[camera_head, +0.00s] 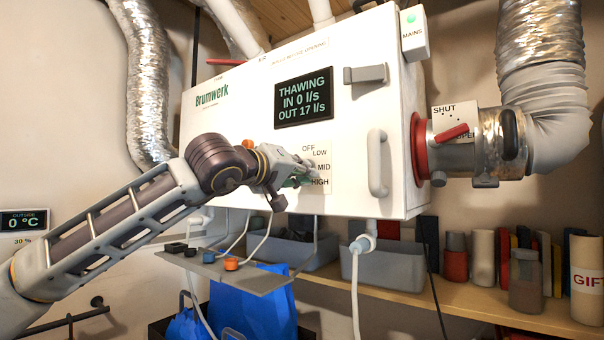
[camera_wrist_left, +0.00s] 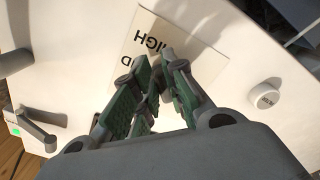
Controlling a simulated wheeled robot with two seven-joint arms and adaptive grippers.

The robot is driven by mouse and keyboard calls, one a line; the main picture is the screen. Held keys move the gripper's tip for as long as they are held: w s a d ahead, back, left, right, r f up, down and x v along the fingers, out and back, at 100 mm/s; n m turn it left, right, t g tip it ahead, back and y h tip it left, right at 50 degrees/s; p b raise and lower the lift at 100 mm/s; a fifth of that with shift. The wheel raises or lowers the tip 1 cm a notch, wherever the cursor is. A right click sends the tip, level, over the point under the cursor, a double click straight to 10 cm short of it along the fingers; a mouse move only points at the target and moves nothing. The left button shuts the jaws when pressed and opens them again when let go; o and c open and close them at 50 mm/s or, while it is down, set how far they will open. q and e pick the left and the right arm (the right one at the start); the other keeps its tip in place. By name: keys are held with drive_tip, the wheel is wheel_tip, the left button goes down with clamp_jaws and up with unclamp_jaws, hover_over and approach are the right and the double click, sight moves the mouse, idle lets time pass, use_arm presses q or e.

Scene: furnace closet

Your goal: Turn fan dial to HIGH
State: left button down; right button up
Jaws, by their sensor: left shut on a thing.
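The fan dial's label plate (camera_head: 322,168), marked OFF, LOW, MID and HIGH, is on the front of the white Brumwerk unit (camera_head: 240,120). My left gripper (camera_head: 304,174) is at the plate, its fingers shut on the fan dial. The dial itself is almost wholly hidden by the fingers, so I cannot read its setting. In the left wrist view the green-padded fingers (camera_wrist_left: 155,80) meet over the label plate (camera_wrist_left: 205,48), where HIGH reads upside down. My right gripper is not in view.
The unit's display (camera_head: 303,97) reads THAWING, IN 0 l/s, OUT 17 l/s. A vertical handle (camera_head: 377,163) and a latch (camera_head: 365,74) stick out right of the dial. A small shelf (camera_head: 240,272) with knobs is below my arm. A red SHUT/OPEN lever (camera_head: 451,133) is on the duct.

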use_arm(q)
drive_tip(key=c, duration=1.5)
unclamp_jaws()
drive_tip(key=shift+f, duration=0.1)
drive_tip(key=shift+o, duration=0.2)
drive_tip(key=v, duration=1.2)
